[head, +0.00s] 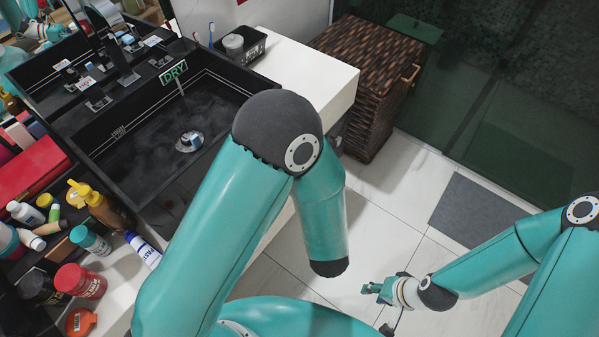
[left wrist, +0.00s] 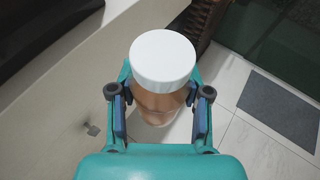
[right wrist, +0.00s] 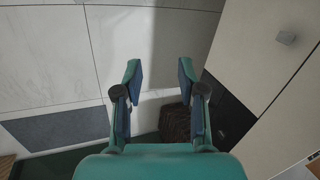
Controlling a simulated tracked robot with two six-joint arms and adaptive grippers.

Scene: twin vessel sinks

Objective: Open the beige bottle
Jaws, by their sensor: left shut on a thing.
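The beige bottle (left wrist: 155,105) shows in the left wrist view, with a wide white cap (left wrist: 162,56) on top. My left gripper (left wrist: 160,118) is shut on the bottle's body, one finger on each side below the cap. In the head view the bottle and my left gripper are hidden behind my left arm. My right gripper (head: 376,288) is low on the right in the head view, over the floor. The right wrist view also shows this gripper (right wrist: 159,75), open and empty, its fingers well apart.
A black counter sink (head: 150,125) with a drain is at the upper left. Bottles and jars, including a red jar (head: 80,281), crowd the left side. A wicker basket (head: 368,75) stands beyond the white counter. The tiled floor (head: 390,205) right of my left arm is clear.

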